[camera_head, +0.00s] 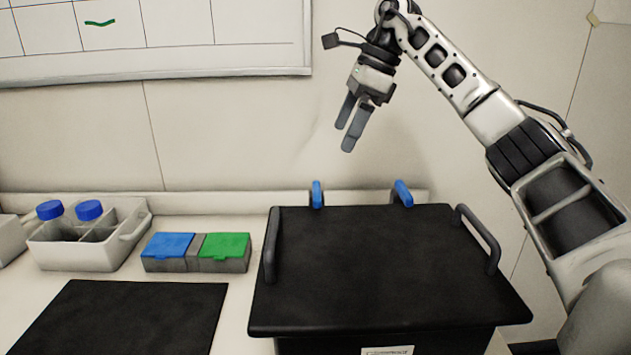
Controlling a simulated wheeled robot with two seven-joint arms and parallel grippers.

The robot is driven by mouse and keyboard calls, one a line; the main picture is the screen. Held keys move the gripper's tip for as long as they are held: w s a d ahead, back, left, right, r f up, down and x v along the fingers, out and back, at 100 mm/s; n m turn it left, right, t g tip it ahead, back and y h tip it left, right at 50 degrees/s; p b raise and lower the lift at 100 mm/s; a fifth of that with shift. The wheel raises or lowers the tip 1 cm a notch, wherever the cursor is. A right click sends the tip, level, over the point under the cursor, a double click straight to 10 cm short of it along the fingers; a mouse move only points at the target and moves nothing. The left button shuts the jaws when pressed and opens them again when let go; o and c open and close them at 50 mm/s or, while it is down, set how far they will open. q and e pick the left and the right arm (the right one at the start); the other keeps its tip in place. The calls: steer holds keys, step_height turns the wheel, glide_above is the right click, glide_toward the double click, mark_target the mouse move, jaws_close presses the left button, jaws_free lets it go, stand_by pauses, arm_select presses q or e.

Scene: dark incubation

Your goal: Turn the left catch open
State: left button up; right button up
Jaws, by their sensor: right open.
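A large black box with a flat lid (385,265) stands at the lower right of the head view. Two blue catches show at its back edge. The left catch (316,194) stands about upright, and the right catch (403,193) leans to the left at its top. My right gripper (346,130) is open and empty, pointing down in the air above and behind the back edge, between the two catches in the picture. It touches nothing. My left gripper is not in view.
Dark handles stand on the lid's left (271,246) and right (478,239) sides. Left of the box are a blue and green lidded case (196,266), a white caddy (75,255) with blue-capped bottles, and a black mat (120,318). A wall rises close behind.

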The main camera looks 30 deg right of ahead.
mark_target(317, 189)
steer(key=x, duration=1.2)
steer(key=shift+w+f, duration=0.1)
steer(key=shift+f, duration=0.1)
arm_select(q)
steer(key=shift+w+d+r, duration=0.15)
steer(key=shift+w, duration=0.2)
arm_select(e)
steer(key=c, duration=1)
